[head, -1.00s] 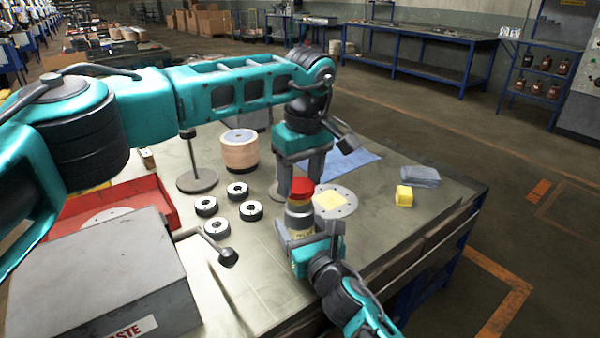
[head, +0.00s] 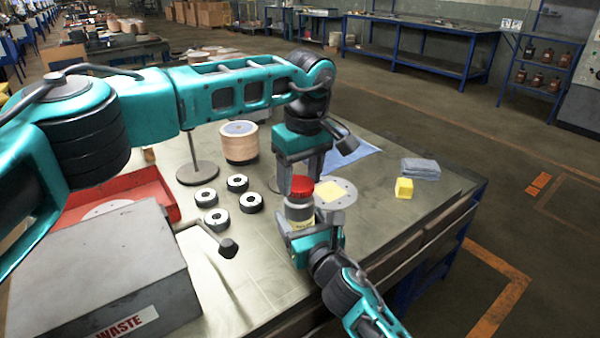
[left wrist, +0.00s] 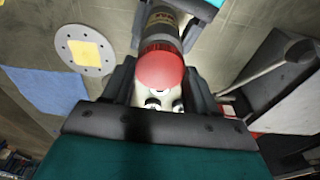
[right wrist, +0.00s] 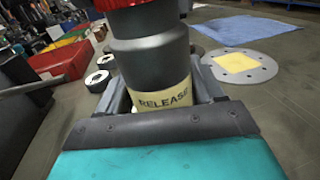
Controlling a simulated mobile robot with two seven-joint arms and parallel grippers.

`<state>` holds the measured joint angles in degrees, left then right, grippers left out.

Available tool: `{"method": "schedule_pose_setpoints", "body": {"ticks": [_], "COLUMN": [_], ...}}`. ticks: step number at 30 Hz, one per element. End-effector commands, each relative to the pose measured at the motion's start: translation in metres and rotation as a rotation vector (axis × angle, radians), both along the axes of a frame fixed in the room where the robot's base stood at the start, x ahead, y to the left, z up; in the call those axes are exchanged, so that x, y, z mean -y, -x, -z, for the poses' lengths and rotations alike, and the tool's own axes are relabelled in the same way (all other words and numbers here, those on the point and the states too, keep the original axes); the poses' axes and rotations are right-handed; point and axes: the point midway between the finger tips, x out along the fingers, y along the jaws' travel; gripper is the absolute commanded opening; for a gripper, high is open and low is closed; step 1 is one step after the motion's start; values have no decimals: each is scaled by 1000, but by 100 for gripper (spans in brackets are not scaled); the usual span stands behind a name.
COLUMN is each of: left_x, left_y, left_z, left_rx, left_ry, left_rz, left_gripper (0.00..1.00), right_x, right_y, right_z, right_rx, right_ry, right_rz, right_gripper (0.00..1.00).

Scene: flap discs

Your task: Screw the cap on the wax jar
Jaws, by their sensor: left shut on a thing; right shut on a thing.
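The red cap (head: 302,186) sits at the top of the grey wax jar (head: 299,211), upright and in line with it; I cannot tell how far the thread is engaged. My left gripper (head: 300,178) comes down from above and is shut on the cap. In the left wrist view the red cap (left wrist: 160,68) is between the fingers, with the jar behind it. My right gripper (head: 303,234) is shut around the lower part of the jar. In the right wrist view the jar (right wrist: 150,62) shows a cream "RELEASE" label, and the cap's lower edge (right wrist: 120,3) shows at the top.
A round plate (head: 345,198) with a yellow pad lies right of the jar. Several black-and-white discs (head: 251,202) lie to the left. A yellow block (head: 404,188), grey cloths (head: 420,167), a grey waste box (head: 95,275) and a red tray (head: 150,197) are on the table.

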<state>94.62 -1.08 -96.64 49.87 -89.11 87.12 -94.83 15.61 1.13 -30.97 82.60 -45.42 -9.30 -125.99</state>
Motion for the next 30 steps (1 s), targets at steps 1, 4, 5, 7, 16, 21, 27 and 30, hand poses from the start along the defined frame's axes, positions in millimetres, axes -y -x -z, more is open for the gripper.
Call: {"method": "schedule_pose_setpoints", "body": {"ticks": [1, 4, 5, 7, 16, 21, 27, 30], "left_x": [0, 0, 0, 0, -1, -2, -2, -3], "left_y": [0, 0, 0, 0, 0, 0, 0, 0], "left_z": [1, 3, 4, 5, 7, 7, 8, 7], "left_rx": [0, 0, 0, 0, -1, -1, -1, 0], "left_ry": [0, 0, 0, 0, 0, 2, 3, 2], "left_rz": [0, 0, 0, 0, 90, 390, 766, 925], "left_gripper": [30, 30, 30, 30, 30, 30, 30, 30], "right_x": [0, 0, 0, 0, 0, 0, 0, 0], "right_y": [0, 0, 0, 0, 0, 0, 0, 0], "right_z": [0, 0, 0, 0, 0, 0, 0, 0], "right_rx": [-1, -1, -1, -1, -1, -1, -1, -1], "right_ry": [0, 0, 0, 0, 0, 0, 0, 0], "right_rz": [0, 0, 0, 0, 0, 0, 0, 0], "right_gripper": [12, 12, 12, 12, 0, 0, 0, 0]}}
